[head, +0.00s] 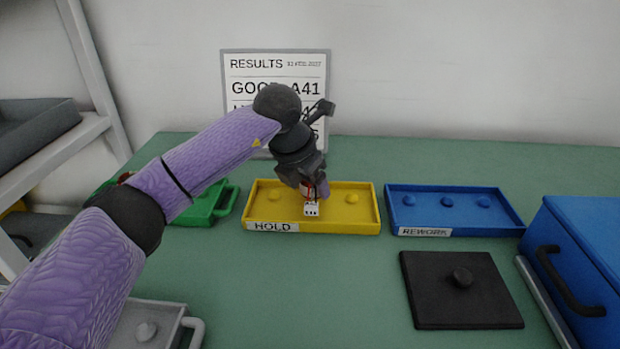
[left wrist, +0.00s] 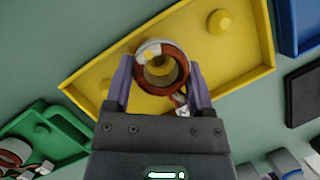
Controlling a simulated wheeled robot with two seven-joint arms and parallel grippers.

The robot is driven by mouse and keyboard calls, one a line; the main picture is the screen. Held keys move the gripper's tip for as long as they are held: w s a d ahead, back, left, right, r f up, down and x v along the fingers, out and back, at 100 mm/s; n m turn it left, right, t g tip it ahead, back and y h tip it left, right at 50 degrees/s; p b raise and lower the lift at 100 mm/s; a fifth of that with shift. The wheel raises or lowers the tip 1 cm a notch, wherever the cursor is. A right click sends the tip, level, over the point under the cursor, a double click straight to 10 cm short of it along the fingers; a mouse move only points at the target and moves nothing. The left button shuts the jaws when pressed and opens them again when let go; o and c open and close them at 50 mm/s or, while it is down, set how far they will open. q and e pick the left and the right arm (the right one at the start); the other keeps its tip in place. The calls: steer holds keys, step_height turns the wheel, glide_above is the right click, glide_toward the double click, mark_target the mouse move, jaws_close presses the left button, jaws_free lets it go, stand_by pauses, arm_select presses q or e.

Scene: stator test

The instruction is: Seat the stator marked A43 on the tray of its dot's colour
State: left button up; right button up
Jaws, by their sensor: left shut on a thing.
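My left gripper (head: 314,192) is shut on a stator (left wrist: 178,83), a ring with copper-coloured winding and a pale rim. Its white connector (head: 311,209) shows in the head view. The gripper points down at the middle of the yellow tray (head: 258,212), labelled HOLD. In the left wrist view a yellow peg (left wrist: 161,66) shows through the ring's opening. I cannot tell whether the ring is around the peg or above it. Outer pegs of this tray show bare. The right gripper is not in view.
A RESULTS sheet (head: 240,75) at the wall reads GOOD A41; my arm hides its lower lines. A blue REWORK tray (head: 425,219) has bare pegs. A green tray (head: 224,200) is left, a black plate with knob (head: 440,300) and blue box (head: 590,230) right.

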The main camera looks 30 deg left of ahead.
arm_select(q)
steer(key=shift+f, duration=0.25)
steer(key=shift+f, duration=0.2)
stand_by(0.5)
steer(key=o, duration=1.2)
steer(key=shift+o, duration=0.2)
step_height(320, 180, up, 5)
steer(key=p, duration=0.4)
steer(key=shift+r+p, duration=0.1)
steer(key=shift+p, duration=0.2)
steer(key=shift+o, duration=0.5)
